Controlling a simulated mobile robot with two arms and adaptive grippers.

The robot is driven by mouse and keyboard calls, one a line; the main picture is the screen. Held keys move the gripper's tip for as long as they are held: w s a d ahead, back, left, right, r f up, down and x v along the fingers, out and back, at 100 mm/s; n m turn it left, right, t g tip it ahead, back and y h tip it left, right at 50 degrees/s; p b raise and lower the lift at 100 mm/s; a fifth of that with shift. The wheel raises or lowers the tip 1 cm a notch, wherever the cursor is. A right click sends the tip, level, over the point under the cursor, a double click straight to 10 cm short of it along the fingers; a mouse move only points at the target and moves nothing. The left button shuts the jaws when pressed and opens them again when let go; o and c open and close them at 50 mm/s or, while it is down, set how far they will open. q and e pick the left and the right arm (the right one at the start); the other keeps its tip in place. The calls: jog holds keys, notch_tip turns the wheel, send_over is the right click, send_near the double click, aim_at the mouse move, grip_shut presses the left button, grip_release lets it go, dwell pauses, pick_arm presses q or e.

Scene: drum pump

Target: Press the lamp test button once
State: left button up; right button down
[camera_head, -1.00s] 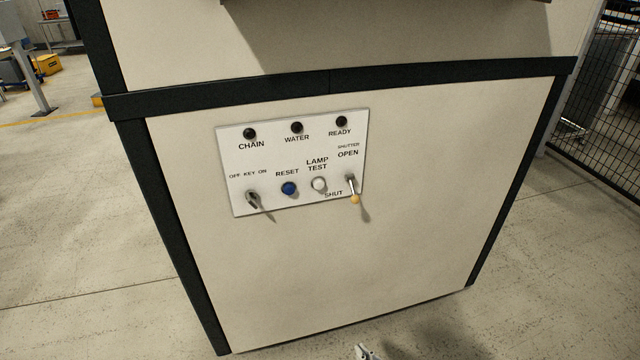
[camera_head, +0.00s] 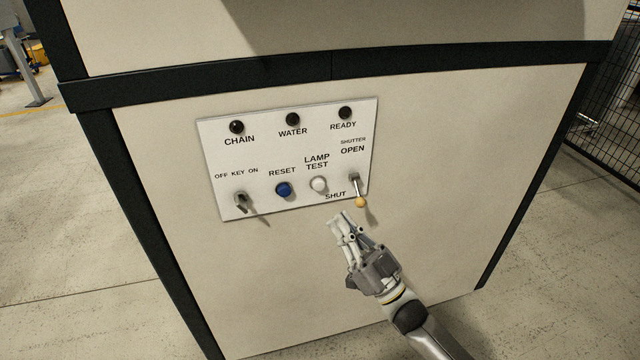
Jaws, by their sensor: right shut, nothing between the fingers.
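The lamp test button (camera_head: 318,184) is a white round button on the white control panel (camera_head: 265,154), under the words LAMP TEST. My right gripper (camera_head: 339,218) is shut and empty, its fingertips pointing up toward the panel. In the picture the fingertips lie below and slightly right of the white button, just under the panel's lower edge and apart from the button. The button is fully visible. My left gripper is not in view.
A blue reset button (camera_head: 284,190) sits left of the white one. A shutter lever (camera_head: 358,190) with a yellowish knob points down on its right. A key switch (camera_head: 241,203) is at the lower left. Three dark lamps, including the ready lamp (camera_head: 345,113), line the top.

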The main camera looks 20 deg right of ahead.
aim_at(318, 185)
jog(key=shift+s+a+r, duration=0.1)
jog(key=shift+s+r, duration=0.05)
jog(key=shift+r, duration=0.15)
jog(key=w+b, duration=0.4)
jog(key=w, duration=0.5)
jog(key=shift+b, duration=0.4)
jog(key=shift+w+f, duration=0.1)
dwell(1.1)
jog(key=shift+w, duration=0.3)
